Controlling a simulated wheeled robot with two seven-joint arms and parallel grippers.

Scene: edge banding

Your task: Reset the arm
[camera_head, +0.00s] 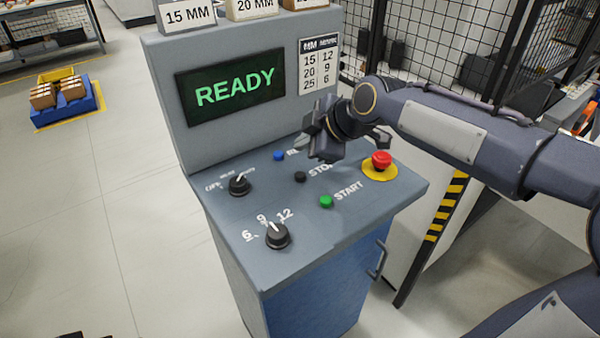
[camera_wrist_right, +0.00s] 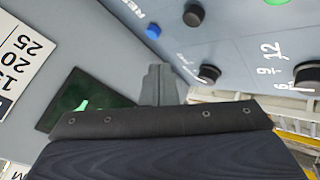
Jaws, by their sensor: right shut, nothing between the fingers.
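My right arm (camera_head: 450,125) comes in from the right, over the back right of the control panel (camera_head: 225,215). My right gripper (camera_head: 318,148) is shut and empty, above the panel near the blue button (camera_head: 279,156) and the black stop button (camera_head: 300,176). In the right wrist view the shut fingers (camera_wrist_right: 158,85) stand in front of the dark screen, with the blue button (camera_wrist_right: 153,31) and black button (camera_wrist_right: 194,15) above. I cannot see it touching anything. My left gripper is not in view.
The screen (camera_head: 230,92) reads READY. A red emergency button (camera_head: 381,160) sits right of the gripper, and a green start button (camera_head: 326,201) in front. Two black knobs (camera_head: 239,185) (camera_head: 277,235) are at the left. A mesh fence (camera_head: 450,40) stands behind. Open floor lies left.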

